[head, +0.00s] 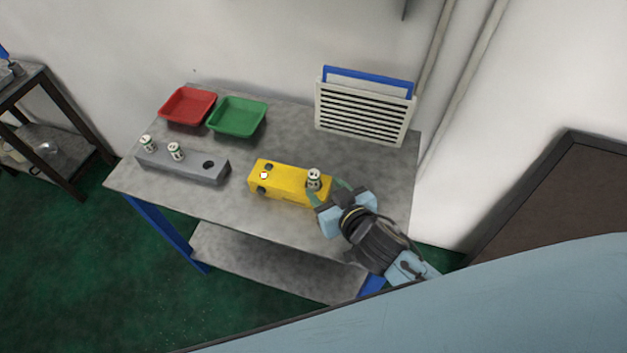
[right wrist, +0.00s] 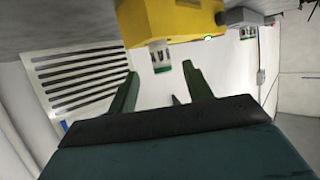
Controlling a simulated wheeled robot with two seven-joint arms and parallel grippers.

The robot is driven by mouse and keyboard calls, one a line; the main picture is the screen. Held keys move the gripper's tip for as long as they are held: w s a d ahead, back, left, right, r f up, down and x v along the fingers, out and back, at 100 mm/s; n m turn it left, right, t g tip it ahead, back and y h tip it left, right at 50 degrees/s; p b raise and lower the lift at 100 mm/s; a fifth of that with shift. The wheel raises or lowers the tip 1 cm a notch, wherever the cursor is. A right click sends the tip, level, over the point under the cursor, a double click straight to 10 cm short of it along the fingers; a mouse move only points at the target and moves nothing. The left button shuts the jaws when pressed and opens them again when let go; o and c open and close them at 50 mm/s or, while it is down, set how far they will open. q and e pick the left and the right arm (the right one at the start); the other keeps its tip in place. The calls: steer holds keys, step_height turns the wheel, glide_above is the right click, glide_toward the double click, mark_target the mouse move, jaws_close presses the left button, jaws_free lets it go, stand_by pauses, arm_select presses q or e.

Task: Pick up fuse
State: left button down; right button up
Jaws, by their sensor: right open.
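A white fuse with green markings (head: 314,180) stands upright at the right end of the yellow block (head: 288,184). My right gripper (head: 328,190) is open at the block's right end, with its fingers close to this fuse. In the right wrist view the fuse (right wrist: 160,58) shows between and just beyond the two open fingertips (right wrist: 160,72), with a gap on each side. I cannot tell whether either finger touches it. Two similar fuses, one at the left end (head: 147,143) and one nearer the middle (head: 176,151), stand in the grey block (head: 200,171). My left gripper is not in view.
The grey block has an empty dark hole near its right end. A red tray (head: 187,106) and a green tray (head: 237,118) sit behind the blocks, both empty. A white slatted panel (head: 362,114) stands at the back right. The table front (head: 240,207) is clear.

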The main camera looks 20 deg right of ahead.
mark_target(317, 181)
steer(key=shift+x, duration=0.95)
steer(key=x, duration=0.3)
steer(key=shift+w+a, duration=0.1)
steer(key=shift+w, duration=0.15)
steer(key=shift+w+f, duration=0.2)
steer(key=shift+w, duration=0.05)
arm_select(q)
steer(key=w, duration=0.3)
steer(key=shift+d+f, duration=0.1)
arm_select(e)
jaws_close()
